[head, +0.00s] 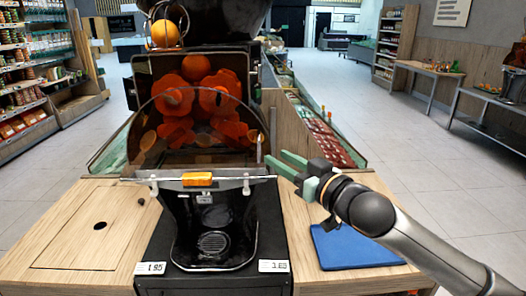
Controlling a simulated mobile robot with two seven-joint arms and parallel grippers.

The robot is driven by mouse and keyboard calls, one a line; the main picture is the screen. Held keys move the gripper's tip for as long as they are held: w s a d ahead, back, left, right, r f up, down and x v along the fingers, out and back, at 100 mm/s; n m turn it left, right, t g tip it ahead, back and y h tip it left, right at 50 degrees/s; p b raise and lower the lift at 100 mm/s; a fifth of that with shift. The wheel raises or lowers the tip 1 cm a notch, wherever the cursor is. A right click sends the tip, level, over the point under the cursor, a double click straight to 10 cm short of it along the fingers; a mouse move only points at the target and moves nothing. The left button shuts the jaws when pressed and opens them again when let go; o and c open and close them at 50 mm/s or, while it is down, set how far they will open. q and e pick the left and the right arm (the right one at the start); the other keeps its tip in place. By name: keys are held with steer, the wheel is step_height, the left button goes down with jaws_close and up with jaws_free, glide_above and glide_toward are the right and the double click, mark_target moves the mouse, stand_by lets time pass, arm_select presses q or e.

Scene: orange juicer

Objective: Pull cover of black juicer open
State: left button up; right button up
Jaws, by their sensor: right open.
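The black juicer (280,272) stands in the middle of the wooden counter, with orange rollers (192,98) inside. Its clear, smoky cover (150,140) has a curved top edge and stands in front of the rollers. A pale bar (230,182) with an orange piece (198,179) runs along the cover's bottom. I cannot tell for sure whether the cover is fully closed. My right gripper (276,157), with green fingers, is open and empty at the cover's right side, pointing left. I cannot tell whether a fingertip touches the cover. My left gripper is not in view.
A blue mat (352,247) lies on the counter's right part, under my right arm. An orange (164,33) sits at the juicer's top. Price tags (150,268) lie at its front.

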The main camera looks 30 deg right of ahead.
steer(key=w+p, duration=0.1)
steer(key=w, duration=0.6)
steer(key=shift+a, duration=0.15)
jaws_close()
stand_by(0.3)
stand_by(1.1)
